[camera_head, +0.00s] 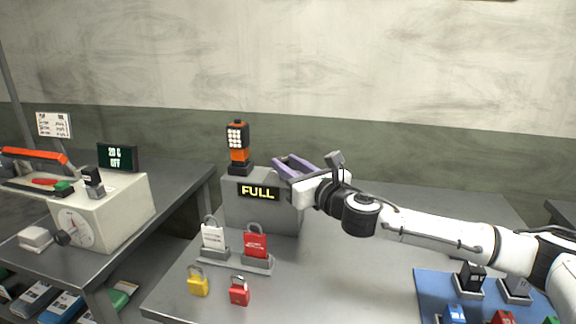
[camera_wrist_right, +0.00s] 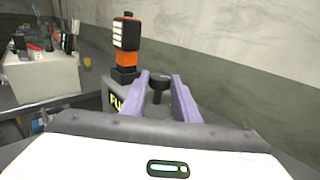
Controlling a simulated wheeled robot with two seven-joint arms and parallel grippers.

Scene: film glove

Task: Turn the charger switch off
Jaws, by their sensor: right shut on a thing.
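The charger (camera_head: 262,214) is a grey box on the table, with a lit display (camera_head: 258,192) reading "FULL". My right gripper (camera_head: 281,163), with purple fingers, is over the right part of its top. In the right wrist view a black round-topped switch (camera_wrist_right: 158,84) stands between the two fingers of this gripper (camera_wrist_right: 160,80), which is shut on it. In the head view the fingers and wrist hide the switch. An orange and black device (camera_head: 238,146) stands upright on the charger's top left; it also shows in the wrist view (camera_wrist_right: 126,48). My left gripper is out of view.
White and red padlocks (camera_head: 256,243) stand on a rack before the charger. Yellow (camera_head: 198,283) and red (camera_head: 239,292) padlocks lie in front. A blue mat (camera_head: 432,287) with small items is at right. A side table (camera_head: 182,177) holds a cream dial box (camera_head: 120,208).

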